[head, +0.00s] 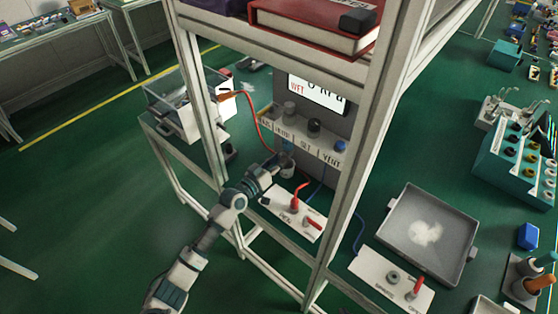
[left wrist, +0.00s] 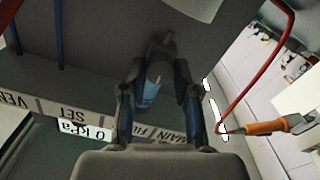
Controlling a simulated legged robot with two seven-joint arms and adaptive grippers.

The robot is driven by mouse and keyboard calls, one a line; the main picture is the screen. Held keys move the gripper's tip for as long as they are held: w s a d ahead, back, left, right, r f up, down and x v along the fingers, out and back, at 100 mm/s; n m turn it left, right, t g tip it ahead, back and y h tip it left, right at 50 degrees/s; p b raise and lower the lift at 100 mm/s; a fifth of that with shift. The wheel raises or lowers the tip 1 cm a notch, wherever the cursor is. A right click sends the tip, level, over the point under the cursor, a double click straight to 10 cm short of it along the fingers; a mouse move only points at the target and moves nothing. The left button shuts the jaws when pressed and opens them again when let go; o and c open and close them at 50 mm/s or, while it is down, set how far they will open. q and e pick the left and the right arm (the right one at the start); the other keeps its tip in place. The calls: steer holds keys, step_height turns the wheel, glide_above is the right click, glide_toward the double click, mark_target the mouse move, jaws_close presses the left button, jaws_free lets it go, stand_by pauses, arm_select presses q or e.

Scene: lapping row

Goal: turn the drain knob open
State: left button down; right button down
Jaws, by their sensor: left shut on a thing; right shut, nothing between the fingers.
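My left gripper (head: 277,163) reaches in from the left, under the front of the labelled panel (head: 317,147). In the left wrist view its two fingers (left wrist: 158,100) are shut on a small dark grey piece with a light blue part (left wrist: 152,92). This piece is probably the drain knob, but no drain label is readable on it. In the head view a blue spot (head: 287,145) and a grey cup-like piece (head: 286,170) are beside the fingertips, and the held part is mostly hidden. My right gripper is not in view.
Frame posts (head: 358,170) stand on both sides. A red hose (head: 258,120) arcs left of the panel. A grey tray (head: 402,247) and another lever plate (head: 368,267) are at right.

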arm_select(q)
steer(key=shift+f+n+p, duration=0.15)
steer(key=shift+n+p, duration=0.5)
steer(key=shift+n, duration=2.1)
steer(key=shift+f+n+p, duration=0.15)
steer(key=shift+n+p, duration=0.45)
steer(key=shift+n, duration=2.2)
steer(key=shift+f+n+p, duration=0.15)
steer(key=shift+n+p, duration=0.5)
steer(key=shift+n, duration=2.1)
arm_select(e)
steer(key=s+d+f+g+h, duration=0.1)
steer(key=s+d+f+g, duration=0.2)
steer(key=s, duration=0.5)
steer(key=shift+s+f+g, duration=0.3)
steer(key=shift+f+g, duration=0.55)
steer(key=shift+g, duration=0.25)
arm_select(q)
steer(key=shift+s+a, duration=0.1)
arm_select(e)
steer(key=shift+f, duration=0.1)
arm_select(q)
steer(key=c, duration=1)
jaws_free()
steer(key=shift+o, duration=0.7)
steer(key=shift+a+r, duration=0.1)
steer(key=shift+r, duration=0.05)
arm_select(e)
steer(key=shift+a, duration=0.15)
